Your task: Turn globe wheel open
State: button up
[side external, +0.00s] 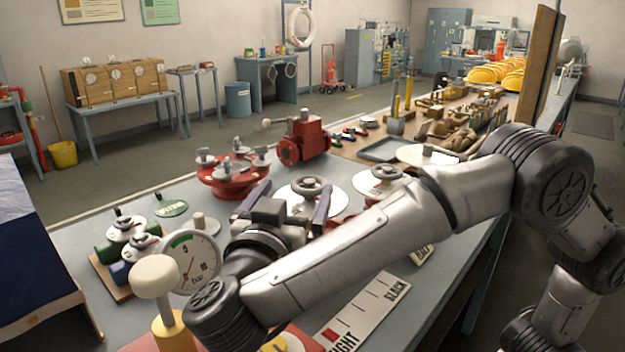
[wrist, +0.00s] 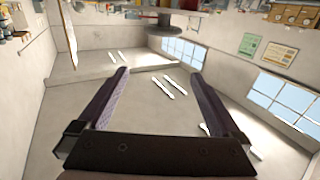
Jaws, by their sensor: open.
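A grey handwheel (side external: 312,181) stands over a round white plate (side external: 338,203) at the middle of the bench in the side view. A second grey handwheel (side external: 384,172) stands over another white plate to its right. I see no label that tells which one is the globe wheel. My gripper (side external: 293,190) is open and empty, its two fingers spread in front of the first wheel and partly covering its plate. In the wrist view my gripper (wrist: 160,73) has nothing between its fingers. A grey round wheel-like part (wrist: 164,28) shows beyond the fingertips, apart from them.
A red flanged fitting (side external: 232,182) and a red pump-like body (side external: 303,140) stand behind. A pressure gauge (side external: 195,262) and a cream knob on a yellow post (side external: 155,276) stand close on the left. A marked scale plate (side external: 372,308) lies in front.

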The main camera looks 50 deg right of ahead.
send_near(310, 174)
jog(key=x, duration=0.6)
jog(key=f+x, duration=0.1)
jog(key=x, duration=0.3)
jog(key=shift+s+d, duration=0.1)
jog(key=shift+s, duration=0.1)
jog(key=c, duration=1.2)
jog(key=shift+o, duration=0.2)
jog(key=shift+w+n+t+y, duration=0.15)
jog(key=shift+n+t+y, duration=0.9)
jog(key=shift+t, duration=0.35)
jog(key=shift+w+a+n+t+y, duration=0.15)
jog(key=shift+a+n+t+y, duration=0.05)
jog(key=shift+n+t+y, duration=0.55)
jog(key=shift+w+a+n+t+y, duration=0.1)
jog(key=shift+a+n+t+y, duration=0.05)
jog(key=shift+n+t+y, duration=0.5)
